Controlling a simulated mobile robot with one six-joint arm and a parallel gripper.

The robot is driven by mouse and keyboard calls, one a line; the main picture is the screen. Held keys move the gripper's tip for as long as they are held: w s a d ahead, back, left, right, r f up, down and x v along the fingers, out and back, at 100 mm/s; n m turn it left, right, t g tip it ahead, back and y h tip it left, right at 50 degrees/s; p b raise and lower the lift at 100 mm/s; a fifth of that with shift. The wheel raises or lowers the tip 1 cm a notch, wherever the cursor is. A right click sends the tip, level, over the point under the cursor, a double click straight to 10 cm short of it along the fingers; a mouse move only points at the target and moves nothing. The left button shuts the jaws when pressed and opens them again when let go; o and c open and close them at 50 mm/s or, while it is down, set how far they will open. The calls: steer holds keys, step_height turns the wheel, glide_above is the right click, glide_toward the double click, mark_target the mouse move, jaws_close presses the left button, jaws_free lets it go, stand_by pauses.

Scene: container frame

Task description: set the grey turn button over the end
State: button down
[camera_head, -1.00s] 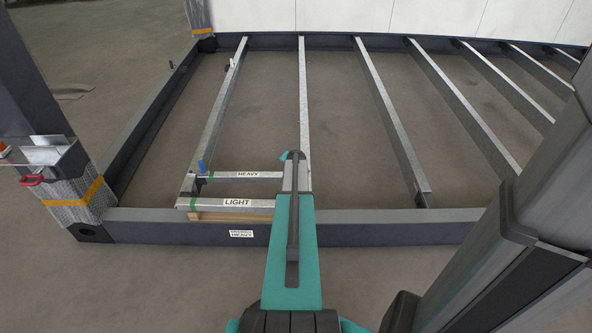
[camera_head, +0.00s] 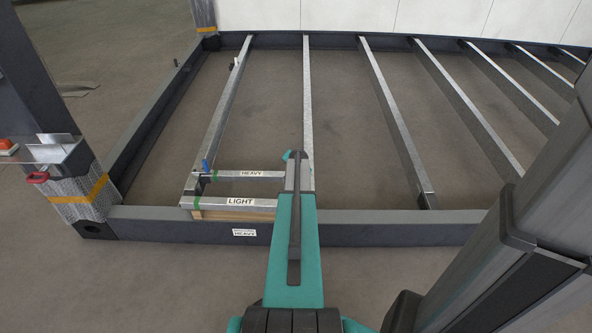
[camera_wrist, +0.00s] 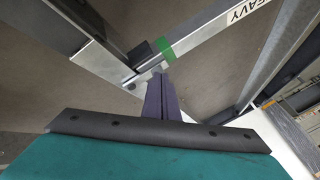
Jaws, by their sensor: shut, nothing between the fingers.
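The HEAVY bar (camera_head: 250,174) has a green band near its left end, where it meets a long rail (camera_head: 222,110). The wrist view shows this bar (camera_wrist: 225,28) and its green band (camera_wrist: 180,42) close up. Beside the band are a dark grey block (camera_wrist: 140,52) and a small light grey piece (camera_wrist: 148,68) at the bar's end. I cannot tell for sure which is the turn button. My gripper (camera_wrist: 162,80) shows in the wrist view with its dark fingers together and empty, their tips just below the light grey piece. Contact is unclear. In the head view my arm hides the gripper.
The LIGHT bar (camera_head: 235,203) lies nearer me, just behind the dark front beam (camera_head: 180,226). A blue piece (camera_head: 206,164) stands up near the HEAVY bar's left end. A post with a tray (camera_head: 55,150) is at left. Floor between the rails is clear.

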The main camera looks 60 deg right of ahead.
steer(key=s+a+r+p, duration=0.2)
steer(key=a+r, duration=0.6)
steer(key=a, duration=0.1)
steer(key=shift+s, duration=0.15)
stand_by(0.4)
stand_by(0.5)
